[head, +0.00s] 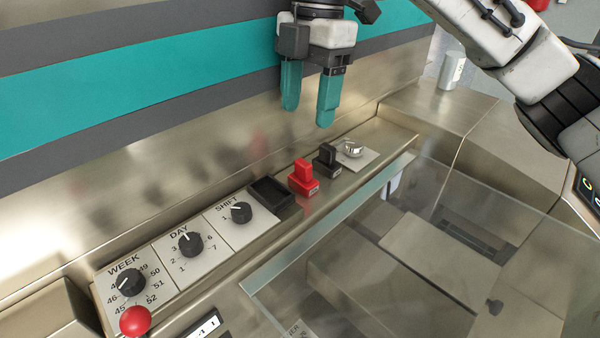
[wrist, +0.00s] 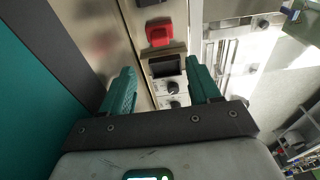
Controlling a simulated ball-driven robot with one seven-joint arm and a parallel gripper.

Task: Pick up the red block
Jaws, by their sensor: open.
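The red block (head: 303,178) stands upright on the metal ledge of the machine, between a black tray-like recess and a black block. It also shows in the wrist view (wrist: 159,35), near the top, beyond my fingertips. My gripper (head: 306,108) has two teal fingers pointing down. It is open and empty, above the ledge and apart from the red block. In the wrist view the fingers (wrist: 164,82) are spread wide, with the dark recess and knobs seen between them.
A black block (head: 327,160) and a silver knob (head: 352,148) stand right of the red block. The black recess (head: 271,196) and several dials lie left. A red ball knob (head: 135,321) stands front left. A clear glass panel (head: 400,260) lies in front.

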